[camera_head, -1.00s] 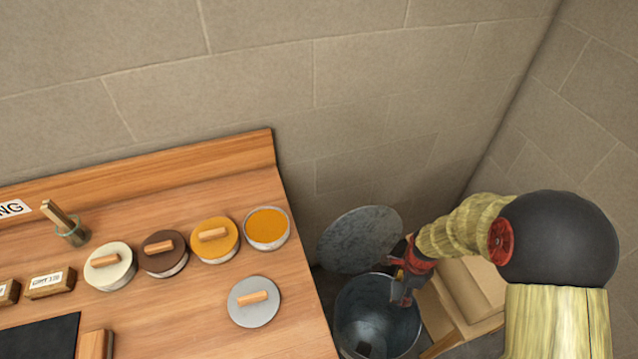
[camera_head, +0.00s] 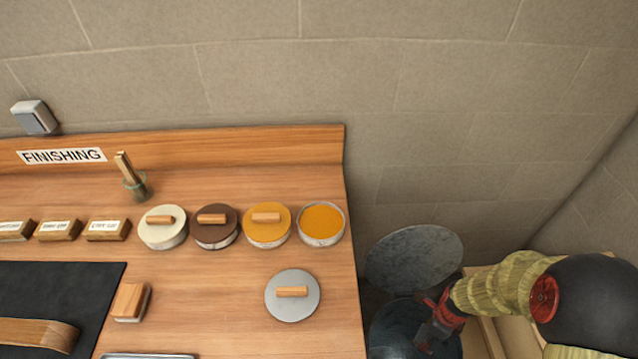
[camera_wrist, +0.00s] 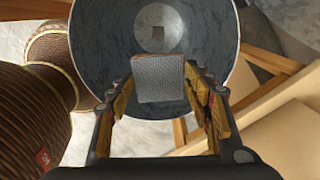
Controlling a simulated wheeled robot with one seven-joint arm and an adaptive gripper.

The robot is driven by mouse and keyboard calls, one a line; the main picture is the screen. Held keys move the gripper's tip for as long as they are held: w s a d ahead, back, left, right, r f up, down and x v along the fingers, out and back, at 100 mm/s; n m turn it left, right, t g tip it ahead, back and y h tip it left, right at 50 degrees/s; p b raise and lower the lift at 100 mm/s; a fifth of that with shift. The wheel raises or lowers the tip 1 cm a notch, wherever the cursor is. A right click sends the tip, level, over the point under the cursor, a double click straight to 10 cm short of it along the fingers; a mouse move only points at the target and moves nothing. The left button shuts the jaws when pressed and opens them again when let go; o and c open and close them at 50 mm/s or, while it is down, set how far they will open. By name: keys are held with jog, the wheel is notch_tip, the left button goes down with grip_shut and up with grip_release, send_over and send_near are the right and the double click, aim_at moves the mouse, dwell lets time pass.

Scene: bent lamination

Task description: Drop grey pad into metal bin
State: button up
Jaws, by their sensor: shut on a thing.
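My gripper (camera_head: 428,332) is over the metal bin (camera_head: 385,338) at the lower right of the head view. In the wrist view my gripper (camera_wrist: 162,88) is shut on the grey pad (camera_wrist: 159,74), a flat textured square held between the two fingers. The pad is above the open mouth of the bin, whose inner wall (camera_wrist: 98,42) surrounds it in the picture. In the head view the pad is hard to make out.
A round metal lid (camera_head: 414,258) stands tilted behind the bin. Cardboard boxes (camera_wrist: 285,125) are right of it. The wooden bench (camera_head: 230,310) at left holds several round tins, a grey lidded disc (camera_head: 292,297) and a black mat (camera_head: 60,290).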

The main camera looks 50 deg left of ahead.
jog(key=shift+f, duration=0.15)
jog(key=o, duration=1.2)
jog(key=shift+c, duration=0.2)
notch_tip(320, 180, up, 12)
dwell(0.3)
